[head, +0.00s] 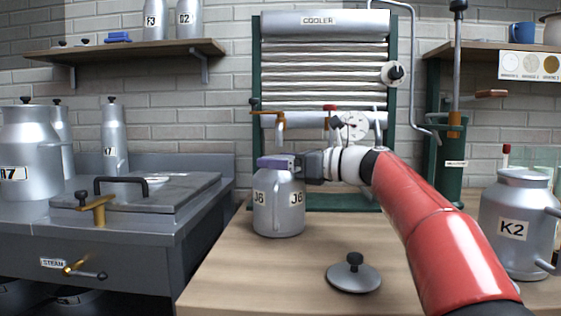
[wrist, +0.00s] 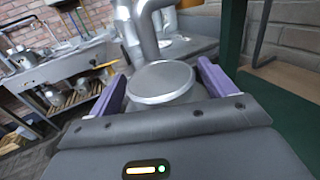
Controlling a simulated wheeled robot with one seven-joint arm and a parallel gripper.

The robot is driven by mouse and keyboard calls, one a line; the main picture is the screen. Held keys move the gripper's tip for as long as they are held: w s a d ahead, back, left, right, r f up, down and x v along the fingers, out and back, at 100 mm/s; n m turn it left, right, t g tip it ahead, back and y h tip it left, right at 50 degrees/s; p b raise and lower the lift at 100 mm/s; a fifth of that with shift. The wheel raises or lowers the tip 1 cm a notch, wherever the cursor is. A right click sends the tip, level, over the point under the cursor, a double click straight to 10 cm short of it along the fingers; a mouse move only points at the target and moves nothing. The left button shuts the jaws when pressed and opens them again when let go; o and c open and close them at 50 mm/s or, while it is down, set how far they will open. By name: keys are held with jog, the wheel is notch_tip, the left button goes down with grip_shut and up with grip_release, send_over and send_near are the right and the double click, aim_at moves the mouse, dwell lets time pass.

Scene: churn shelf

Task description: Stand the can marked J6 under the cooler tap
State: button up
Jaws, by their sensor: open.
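The can marked J6 (head: 278,212) is a grey metal can standing upright on the wooden counter in front of the cooler (head: 322,75). My gripper (head: 277,162) is at the can's neck, reaching in from the right. In the wrist view its purple fingers (wrist: 163,88) are open on either side of the can's round grey top (wrist: 162,80), with gaps visible. The can's base is partly hidden in the wrist view.
A loose lid with a black knob (head: 354,276) lies on the counter (head: 235,275) in front. A can marked K2 (head: 512,230) stands at right. A steam vat (head: 135,190) is at left. A gauge (head: 353,126) and red-topped fitting (head: 329,109) sit right of the tap.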

jog(key=v, duration=1.1)
jog(key=shift+s+d, duration=0.2)
jog(key=shift+d, duration=0.15)
